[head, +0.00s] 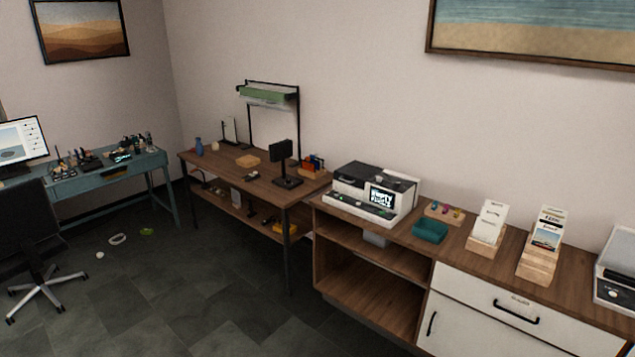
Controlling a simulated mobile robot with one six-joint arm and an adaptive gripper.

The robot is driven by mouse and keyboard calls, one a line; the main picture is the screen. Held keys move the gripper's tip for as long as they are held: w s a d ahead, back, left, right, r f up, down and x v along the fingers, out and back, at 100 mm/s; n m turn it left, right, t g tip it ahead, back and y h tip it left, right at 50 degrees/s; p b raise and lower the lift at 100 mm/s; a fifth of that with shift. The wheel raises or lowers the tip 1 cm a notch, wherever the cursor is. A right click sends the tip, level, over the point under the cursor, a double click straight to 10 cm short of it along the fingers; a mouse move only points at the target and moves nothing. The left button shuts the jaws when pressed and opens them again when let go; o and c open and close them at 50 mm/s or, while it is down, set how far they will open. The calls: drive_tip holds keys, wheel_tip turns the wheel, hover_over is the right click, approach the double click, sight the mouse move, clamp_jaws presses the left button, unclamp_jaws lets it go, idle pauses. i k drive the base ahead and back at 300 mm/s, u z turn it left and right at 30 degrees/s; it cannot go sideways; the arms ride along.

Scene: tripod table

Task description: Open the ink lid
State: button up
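A white and dark printer-like machine (346,203) stands on the left end of the wooden cabinet, against the wall. Its small lit screen (383,197) shows white lettering on black, which seems to include "EMPTY". The dark top of the machine (372,176) looks closed. I cannot make out which part of it is the ink lid. My gripper is not in view.
The wooden cabinet (400,232) also holds a teal tray (430,231), small colored items in a wooden holder (444,211) and card stands (488,224). A brown table (255,180) adjoins on the left. Tiled floor (190,285) in front is mostly clear; an office chair (38,235) stands far left.

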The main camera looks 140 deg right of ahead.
sight(355, 173)
drive_tip(key=z, duration=1.25)
drive_tip(key=i, duration=0.1)
drive_tip(key=z, duration=3.7)
